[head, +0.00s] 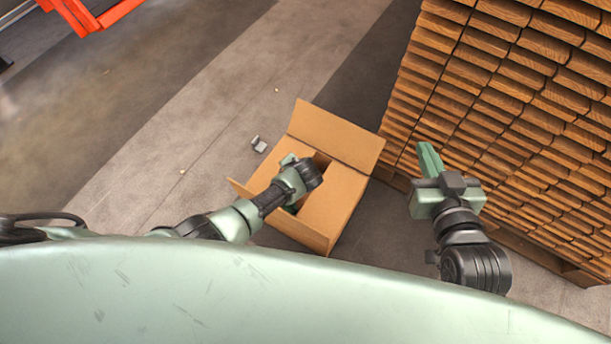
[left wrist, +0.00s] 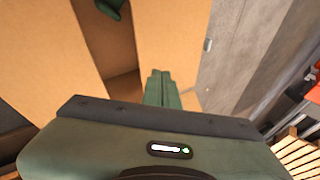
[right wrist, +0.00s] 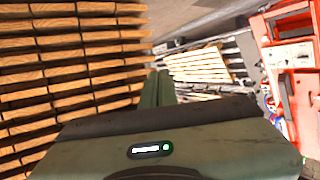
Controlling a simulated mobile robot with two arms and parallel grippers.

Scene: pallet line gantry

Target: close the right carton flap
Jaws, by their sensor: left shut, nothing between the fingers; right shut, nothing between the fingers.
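The open cardboard carton (head: 297,232) stands on the floor, mid-picture in the head view. Its far flap (head: 335,138) stands up and leans outward. A panel on its right side (head: 338,197), apparently the right flap, lies inward over part of the opening. A left flap (head: 238,188) sticks out. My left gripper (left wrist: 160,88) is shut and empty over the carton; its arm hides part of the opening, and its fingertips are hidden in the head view. I cannot tell whether it touches cardboard. My right gripper (head: 430,160) is shut and empty, right of the carton, before the stacked wood.
A tall stack of wooden pallets (head: 520,110) fills the right side, close to my right gripper. A small grey object (head: 258,144) lies on the floor left of the carton. Orange equipment (head: 88,14) stands at top left.

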